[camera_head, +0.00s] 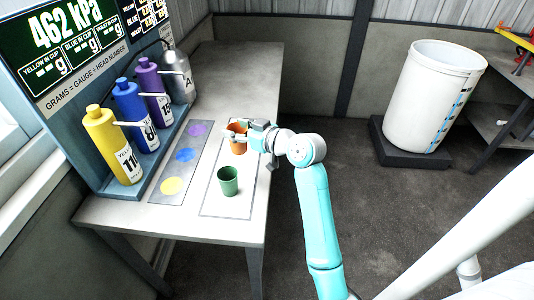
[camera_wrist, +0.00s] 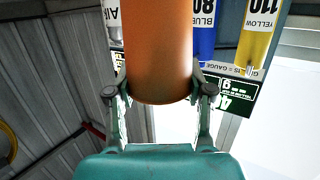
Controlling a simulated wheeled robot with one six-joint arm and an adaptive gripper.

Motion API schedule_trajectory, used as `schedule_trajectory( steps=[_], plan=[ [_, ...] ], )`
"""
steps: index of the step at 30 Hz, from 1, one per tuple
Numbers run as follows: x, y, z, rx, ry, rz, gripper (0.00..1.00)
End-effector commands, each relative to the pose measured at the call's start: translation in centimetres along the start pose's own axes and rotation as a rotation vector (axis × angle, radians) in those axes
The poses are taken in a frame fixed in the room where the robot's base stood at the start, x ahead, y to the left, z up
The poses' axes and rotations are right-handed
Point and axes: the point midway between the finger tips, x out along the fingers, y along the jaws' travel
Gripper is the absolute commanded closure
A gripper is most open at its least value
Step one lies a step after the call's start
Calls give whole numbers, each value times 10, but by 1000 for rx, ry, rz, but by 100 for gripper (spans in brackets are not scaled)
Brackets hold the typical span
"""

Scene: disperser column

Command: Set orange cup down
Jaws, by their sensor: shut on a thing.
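The orange cup (camera_head: 237,140) is at the table's right side, over or in the outlined rectangle, behind the green cup. My gripper (camera_head: 247,138) is shut on it from the right. In the wrist view the orange cup (camera_wrist: 158,60) fills the space between the two fingers (camera_wrist: 158,92). I cannot tell whether its base touches the table. The outlined rectangle (camera_head: 217,207) is drawn on the grey table (camera_head: 240,65). The green cup (camera_head: 228,182) stands upright near the rectangle's front.
Yellow (camera_head: 112,148), blue (camera_head: 135,118), purple (camera_head: 155,90) and grey (camera_head: 179,78) bottles stand in a rack on the left. A strip (camera_head: 163,197) with purple, blue and yellow spots lies beside it. The table's back is clear. A white barrel (camera_head: 432,95) stands at right.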

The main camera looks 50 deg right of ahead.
Motion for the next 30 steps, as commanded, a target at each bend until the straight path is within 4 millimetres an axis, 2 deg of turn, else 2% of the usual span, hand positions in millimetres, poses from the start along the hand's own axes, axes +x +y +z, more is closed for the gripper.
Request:
schedule_trajectory(
  steps=[3,9,12,19,25,30],
  plan=[
    [2,-8,9,-3,0,-18,80],
    [9,-8,43,-1,-2,-19,80],
    [11,-8,54,-3,0,-18,80],
    [14,-7,70,-3,-1,-17,80],
    [19,-7,95,-2,0,-16,80],
    [20,-7,98,-5,2,-16,80]
  ],
)
